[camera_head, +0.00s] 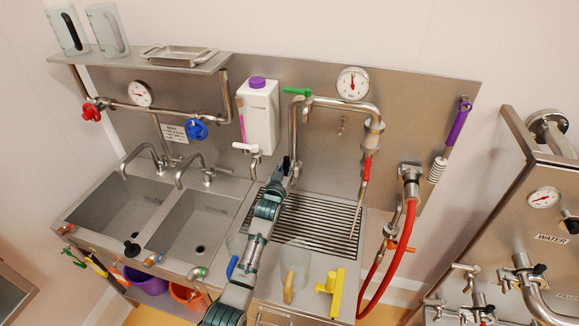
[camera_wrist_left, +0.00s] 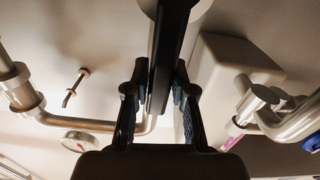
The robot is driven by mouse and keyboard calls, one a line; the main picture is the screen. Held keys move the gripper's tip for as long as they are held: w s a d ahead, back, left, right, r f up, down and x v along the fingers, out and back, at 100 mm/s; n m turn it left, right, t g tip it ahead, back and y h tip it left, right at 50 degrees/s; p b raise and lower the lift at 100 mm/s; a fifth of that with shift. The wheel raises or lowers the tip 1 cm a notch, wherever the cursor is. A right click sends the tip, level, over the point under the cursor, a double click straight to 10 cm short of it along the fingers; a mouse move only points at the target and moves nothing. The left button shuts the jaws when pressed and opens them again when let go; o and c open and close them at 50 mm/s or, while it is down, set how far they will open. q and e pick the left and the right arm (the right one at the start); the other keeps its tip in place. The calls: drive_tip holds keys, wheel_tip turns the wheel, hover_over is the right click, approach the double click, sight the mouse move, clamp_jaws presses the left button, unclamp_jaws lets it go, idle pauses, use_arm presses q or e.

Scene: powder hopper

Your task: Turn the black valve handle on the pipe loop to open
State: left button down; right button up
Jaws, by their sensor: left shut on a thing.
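The black valve handle (camera_wrist_left: 170,45) shows in the left wrist view as a long dark bar between the fingers of my left gripper (camera_wrist_left: 156,88). The fingers are shut on it. In the head view the handle is mostly hidden by the gripper. The pipe also shows in the left wrist view (camera_wrist_left: 75,123). My right gripper is in neither view.
Red hose (camera_head: 392,262) hangs at right. A clear jug (camera_head: 295,265) and a yellow tool (camera_head: 332,290) are in front, right of my arm.

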use_arm(q)
drive_tip(key=shift+w+a+r, duration=0.1)
drive_tip(key=shift+a+r, duration=0.25)
drive_tip(key=shift+a, duration=0.1)
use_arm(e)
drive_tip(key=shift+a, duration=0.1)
use_arm(q)
drive_tip(key=c, duration=1)
unclamp_jaws()
drive_tip(key=shift+w+a+f, duration=0.15)
drive_tip(key=shift+a+f, duration=0.15)
drive_tip(key=shift+a, duration=0.05)
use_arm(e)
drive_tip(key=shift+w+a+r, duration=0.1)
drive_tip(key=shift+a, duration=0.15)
use_arm(q)
drive_tip(key=shift+d, duration=0.3)
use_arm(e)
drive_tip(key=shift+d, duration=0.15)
use_arm(q)
drive_tip(key=s+a, duration=0.2)
drive_tip(key=s, duration=1)
drive_tip(key=shift+f, duration=0.15)
